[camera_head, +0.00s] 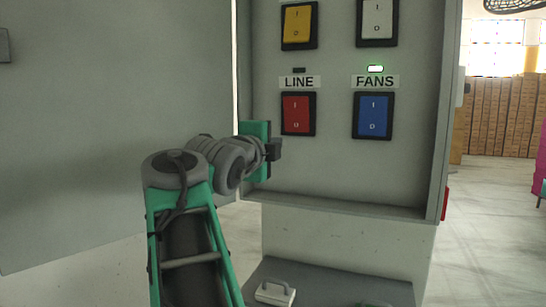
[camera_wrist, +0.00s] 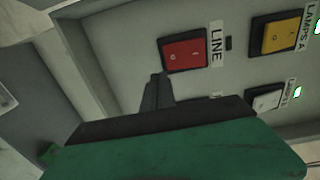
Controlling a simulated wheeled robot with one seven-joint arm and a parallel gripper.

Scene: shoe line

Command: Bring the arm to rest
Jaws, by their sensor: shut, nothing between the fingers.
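My arm reaches up from the bottom of the head view, and my gripper (camera_head: 276,149) is in front of the grey switch panel (camera_head: 340,175). Its dark fingers are shut and empty, below and left of the red LINE switch (camera_head: 298,114). In the wrist view the closed fingertips (camera_wrist: 158,78) appear close to the red LINE switch (camera_wrist: 185,53); I cannot tell whether they touch. The small lamp above LINE (camera_head: 299,70) is dark. The lamp above the blue FANS switch (camera_head: 373,115) is lit green.
A yellow switch (camera_head: 297,25) and a white switch (camera_head: 377,21) sit higher on the panel. A large grey door panel (camera_head: 110,110) stands left of my arm. A dark surface with a white handle-like piece (camera_head: 275,293) lies below. Open floor (camera_head: 490,220) shows at right.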

